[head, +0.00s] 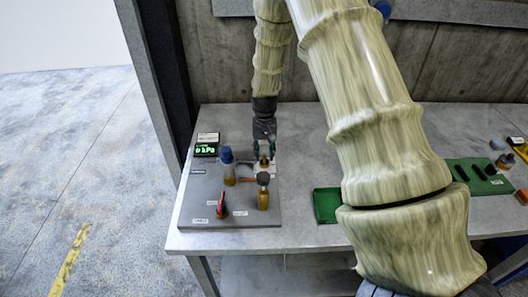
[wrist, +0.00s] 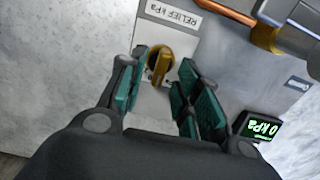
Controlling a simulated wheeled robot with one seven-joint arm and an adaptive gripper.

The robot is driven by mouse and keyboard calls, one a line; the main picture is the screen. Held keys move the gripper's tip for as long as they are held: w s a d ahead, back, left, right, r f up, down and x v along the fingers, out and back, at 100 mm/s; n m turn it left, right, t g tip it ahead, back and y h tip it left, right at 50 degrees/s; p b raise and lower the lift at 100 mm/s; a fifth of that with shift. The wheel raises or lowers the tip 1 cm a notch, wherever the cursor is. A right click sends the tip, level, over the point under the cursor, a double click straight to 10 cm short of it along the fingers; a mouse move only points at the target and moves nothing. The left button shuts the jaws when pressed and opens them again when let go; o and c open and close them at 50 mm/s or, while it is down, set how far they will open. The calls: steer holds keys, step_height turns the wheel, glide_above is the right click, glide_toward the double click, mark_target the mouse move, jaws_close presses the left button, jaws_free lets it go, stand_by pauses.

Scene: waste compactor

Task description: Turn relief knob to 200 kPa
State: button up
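The relief knob (wrist: 159,66) is a round yellow-brown knob with a raised grip bar on a light plate. A label reading "RELIEF kPa" (wrist: 168,15) is beside it. My gripper (wrist: 160,80) is open, its green-padded fingers on either side of the knob with gaps visible. In the head view my gripper (head: 264,150) points down over the panel and largely hides the knob. A green display (wrist: 262,128) reads 0 kPa; it also shows in the head view (head: 205,150).
The grey panel (head: 200,205) also carries a blue-topped fitting (head: 227,165), a red-handled lever (head: 221,204) and a brass fitting with a dark top (head: 263,190). A green tray (head: 326,205) lies to the right. My arm crosses the bench's middle.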

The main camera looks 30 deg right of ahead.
steer(key=shift+s, duration=0.25)
steer(key=shift+f, duration=0.25)
steer(key=shift+w+f, duration=0.3)
steer(key=shift+f, duration=0.1)
steer(key=shift+s+r, duration=0.2)
steer(key=shift+c, duration=1.2)
jaws_close()
